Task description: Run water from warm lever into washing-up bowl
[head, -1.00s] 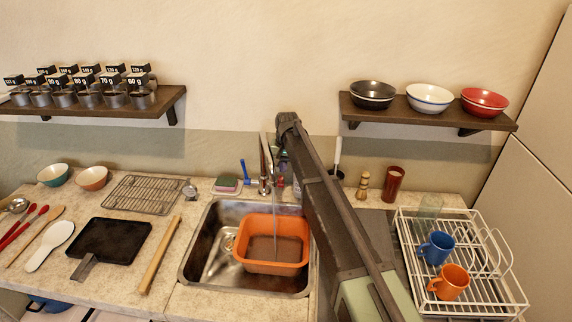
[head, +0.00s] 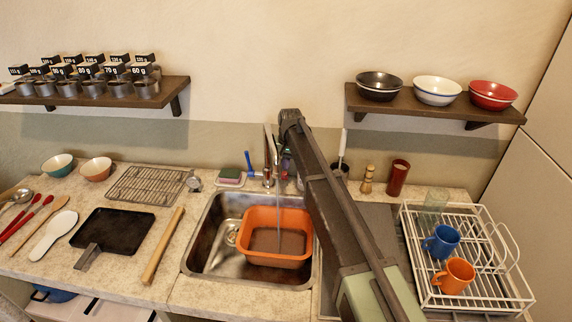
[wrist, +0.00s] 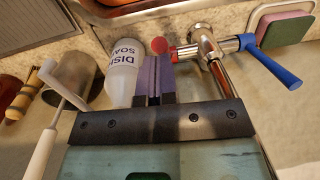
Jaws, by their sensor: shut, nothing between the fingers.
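The chrome tap (wrist: 207,45) stands behind the sink, with a blue lever (wrist: 268,62) on one side and a red-knobbed lever (wrist: 160,46) on the other. My gripper (wrist: 154,62) is shut and empty, its purple fingertips close by the red knob; I cannot tell if they touch. In the head view my arm hides the gripper and the red lever. The orange washing-up bowl (head: 250,222) sits in the steel sink (head: 212,225) below the tap (head: 268,160). A thin pale streak, which looks like running water, drops from the spout into the bowl.
A dish soap bottle (wrist: 122,72) stands right beside my fingers, with a metal pot holding a white-handled brush (wrist: 52,110) farther left. A white dish rack (head: 470,300) with mugs stands right of the sink.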

